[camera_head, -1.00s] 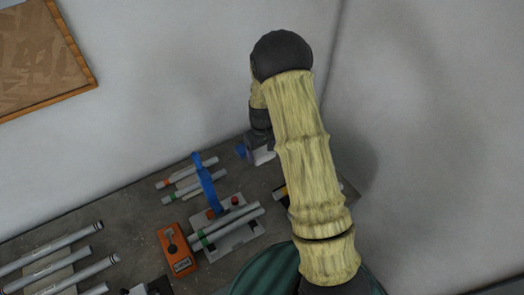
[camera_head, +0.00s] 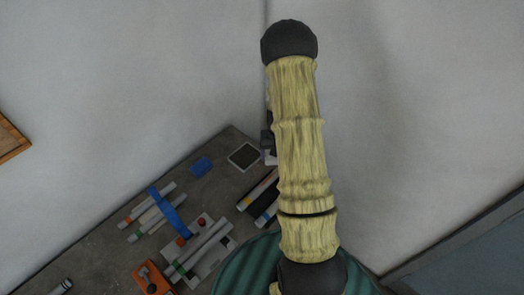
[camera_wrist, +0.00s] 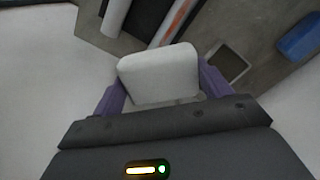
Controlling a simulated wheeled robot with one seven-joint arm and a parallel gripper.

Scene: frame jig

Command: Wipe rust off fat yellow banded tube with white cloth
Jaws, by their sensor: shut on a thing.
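My gripper (camera_wrist: 160,88) has purple fingers and is shut on a white cloth (camera_wrist: 158,72), a thick folded pad. In the head view my arm hides most of the gripper. The fat yellow banded tube (camera_head: 256,190) lies on the bench left of my arm, with its yellow band at the lower left end. In the wrist view the pale tube (camera_wrist: 173,24) nearest the dark square shows an orange-brown streak; its band is not visible there. The cloth overlaps the tube's near end in that view; I cannot tell whether they touch.
A black block lies between this tube and another pale tube (camera_wrist: 116,18). Walls close the corner.

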